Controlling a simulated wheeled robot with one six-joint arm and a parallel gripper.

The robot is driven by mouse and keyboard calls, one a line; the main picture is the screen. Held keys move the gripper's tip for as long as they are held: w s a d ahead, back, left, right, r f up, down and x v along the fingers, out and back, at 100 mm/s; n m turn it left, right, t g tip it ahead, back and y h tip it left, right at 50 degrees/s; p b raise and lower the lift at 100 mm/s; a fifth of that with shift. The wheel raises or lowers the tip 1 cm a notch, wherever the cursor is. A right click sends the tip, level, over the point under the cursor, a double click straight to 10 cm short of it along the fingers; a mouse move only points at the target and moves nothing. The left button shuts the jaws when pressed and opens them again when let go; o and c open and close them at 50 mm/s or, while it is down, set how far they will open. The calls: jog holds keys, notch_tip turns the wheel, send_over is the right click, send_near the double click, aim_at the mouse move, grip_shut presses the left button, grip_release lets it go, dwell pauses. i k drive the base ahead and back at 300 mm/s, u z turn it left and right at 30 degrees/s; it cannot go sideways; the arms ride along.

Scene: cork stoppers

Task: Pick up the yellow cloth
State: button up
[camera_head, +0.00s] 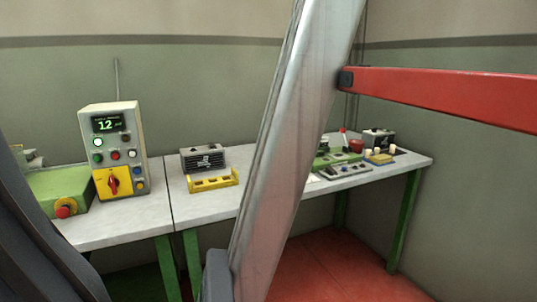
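A small, flat yellow item (379,158) lies on the right part of the workbench, beside pale cork-like stoppers. It is too small to tell whether it is the yellow cloth. A yellow block with openings along its front (213,181) sits on the middle of the bench, in front of a dark-faced box; it looks rigid. No other cloth shows clearly. My gripper is not in view.
The grey bench (205,203) runs along the wall on green legs. A control box (127,150) with a yellow switch panel stands left, beside a green machine (58,190). A slanted metal beam (290,150) hides part of the bench; a red bar (440,94) crosses upper right. Red floor shows below.

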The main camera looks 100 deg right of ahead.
aim_at(384, 159)
jog(key=z, duration=4.35)
jog(key=i, duration=1.45)
jog(key=z, duration=0.45)
jog(key=i, duration=1.05)
jog(key=z, duration=0.1)
